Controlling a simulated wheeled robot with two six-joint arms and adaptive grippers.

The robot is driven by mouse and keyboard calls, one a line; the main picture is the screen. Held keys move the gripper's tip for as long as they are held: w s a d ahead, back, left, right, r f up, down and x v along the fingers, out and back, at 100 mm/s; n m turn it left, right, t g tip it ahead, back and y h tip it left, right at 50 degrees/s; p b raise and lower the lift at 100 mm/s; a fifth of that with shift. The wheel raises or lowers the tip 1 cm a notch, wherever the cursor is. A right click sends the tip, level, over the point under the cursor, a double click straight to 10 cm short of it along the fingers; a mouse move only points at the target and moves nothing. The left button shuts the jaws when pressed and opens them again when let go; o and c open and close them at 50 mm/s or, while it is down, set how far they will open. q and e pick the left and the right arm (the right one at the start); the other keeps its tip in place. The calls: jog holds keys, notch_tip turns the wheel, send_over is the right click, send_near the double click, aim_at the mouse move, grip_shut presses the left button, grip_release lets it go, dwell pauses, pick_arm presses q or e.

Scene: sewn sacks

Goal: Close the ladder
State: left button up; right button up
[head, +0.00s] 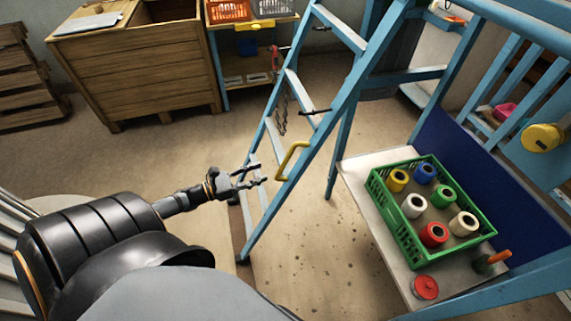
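The blue ladder (350,95) stands upright with its legs spread apart; its top is cut off by the frame. A yellow handle (291,158) sits on its near rail, and a dark chain (281,110) hangs between its legs. My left gripper (262,174) is just left of the yellow handle, with its two fingers apart and nothing visible between them. A small gap seems to lie between the fingertips and the handle, though depth is hard to judge. My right gripper is not in view.
A white bench (368,200) at right bears a green crate (400,218) of colored spools and a red lid (425,288). A wooden bin (150,85) stands at back left, pallets (25,90) at far left. Floor (135,160) between is clear.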

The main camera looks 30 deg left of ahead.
aim_at(285, 162)
pick_arm(q)
jog(key=b+x, duration=0.2)
jog(key=x, duration=0.7)
jog(key=shift+w+d, duration=0.1)
jog(key=shift+w, duration=0.05)
jog(key=shift+w+d+b, duration=0.3)
jog(key=shift+w+d, duration=0.05)
jog(key=shift+w, duration=0.15)
grip_shut()
